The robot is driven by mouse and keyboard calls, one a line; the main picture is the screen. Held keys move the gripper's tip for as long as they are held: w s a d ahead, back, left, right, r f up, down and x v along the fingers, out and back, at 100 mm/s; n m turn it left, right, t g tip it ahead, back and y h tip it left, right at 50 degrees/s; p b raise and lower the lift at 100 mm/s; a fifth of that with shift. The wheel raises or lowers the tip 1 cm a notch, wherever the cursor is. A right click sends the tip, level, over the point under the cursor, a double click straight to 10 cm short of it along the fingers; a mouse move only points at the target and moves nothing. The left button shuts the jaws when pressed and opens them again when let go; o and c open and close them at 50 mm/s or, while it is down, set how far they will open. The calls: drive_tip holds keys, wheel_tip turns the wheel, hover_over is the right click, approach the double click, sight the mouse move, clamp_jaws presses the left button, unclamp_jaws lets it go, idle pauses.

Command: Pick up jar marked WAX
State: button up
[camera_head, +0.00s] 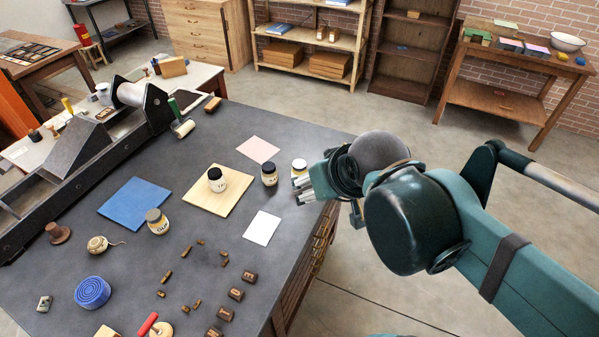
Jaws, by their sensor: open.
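A white-lidded jar (299,167) stands near the table's right edge. A dark-lidded jar (269,175) stands just left of it. Another dark-lidded jar (217,180) stands on a wooden board (198,197). My gripper (303,189) is open at the table's right edge, just in front of the white-lidded jar. Whether they touch is unclear.
A pink sheet (258,149) and a white sheet (262,228) lie near the jars. A blue sheet (134,205) lies left of the board. Small wooden blocks (236,294) are scattered at the front. A long press (90,155) stands along the left.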

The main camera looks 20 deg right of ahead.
drive_tip(key=m+g, duration=0.6)
drive_tip(key=m, duration=0.7)
hover_over(300, 163)
drive_tip(key=s+a, duration=0.2)
drive_tip(key=s, duration=0.4)
wheel_tip(300, 163, down, 12)
drive_tip(key=w+f+m, duration=0.1)
drive_tip(key=f, duration=0.2)
drive_tip(key=w+d+f+m, duration=0.1)
drive_tip(key=w+f+m, duration=0.1)
drive_tip(key=f, duration=0.1)
drive_tip(key=w+f+m+g, duration=0.1)
drive_tip(key=w+f, duration=0.1)
drive_tip(key=f, duration=0.1)
drive_tip(key=shift+w+d+f, duration=0.25)
drive_tip(key=shift+d+f, duration=0.15)
drive_tip(key=shift+w+f+m, duration=0.15)
drive_tip(key=shift+f+m, duration=0.2)
drive_tip(key=shift+m, duration=0.05)
drive_tip(key=shift+f, duration=0.1)
drive_tip(key=shift+f, duration=1.2)
drive_tip(key=shift+f, duration=0.1)
